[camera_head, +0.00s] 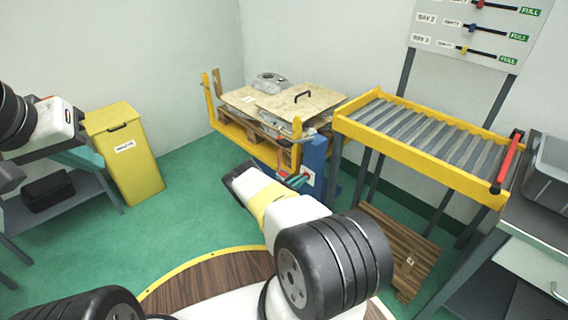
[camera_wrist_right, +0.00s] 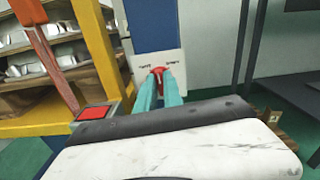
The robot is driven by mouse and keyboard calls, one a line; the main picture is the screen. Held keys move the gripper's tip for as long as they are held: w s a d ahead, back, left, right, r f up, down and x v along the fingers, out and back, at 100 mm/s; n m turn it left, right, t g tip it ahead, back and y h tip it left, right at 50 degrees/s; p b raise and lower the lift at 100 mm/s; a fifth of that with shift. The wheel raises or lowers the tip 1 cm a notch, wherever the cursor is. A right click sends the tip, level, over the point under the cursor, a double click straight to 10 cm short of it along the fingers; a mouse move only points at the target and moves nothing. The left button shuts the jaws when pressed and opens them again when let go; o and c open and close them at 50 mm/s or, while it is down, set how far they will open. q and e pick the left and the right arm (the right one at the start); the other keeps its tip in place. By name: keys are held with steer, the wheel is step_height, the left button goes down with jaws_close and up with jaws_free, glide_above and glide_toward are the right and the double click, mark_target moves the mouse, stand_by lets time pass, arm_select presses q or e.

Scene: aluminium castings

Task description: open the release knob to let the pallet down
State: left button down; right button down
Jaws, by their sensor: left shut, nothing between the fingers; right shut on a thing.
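The red release knob (camera_wrist_right: 157,72) sits on a white plate low on the blue post (camera_wrist_right: 150,25). It also shows small in the head view (camera_head: 308,175). My right gripper (camera_wrist_right: 160,84) is shut on the knob, with its teal fingers on either side of it; in the head view its fingers (camera_head: 292,180) reach the plate. The labels beside the knob are too small to read surely. The wooden pallet (camera_head: 262,125) lies in the yellow-framed lift, carrying castings and a board with a black handle. My left gripper (camera_head: 58,120) is at the far left, away from the lift, shut and empty.
A red square button (camera_wrist_right: 95,112) is left of the knob. A yellow-framed roller conveyor (camera_head: 425,135) stands right of the lift, with a brown slatted pallet (camera_head: 395,250) under it. A yellow bin (camera_head: 125,155) stands left. Green floor between bin and lift is clear.

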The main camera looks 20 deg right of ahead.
steer(key=shift+s+f+m, duration=0.1)
steer(key=shift+s+m, duration=0.05)
steer(key=shift+m, duration=4.75)
steer(key=c, duration=1.5)
jaws_free()
steer(key=v, duration=0.7)
steer(key=shift+s+a, duration=0.2)
steer(key=shift+a, duration=0.2)
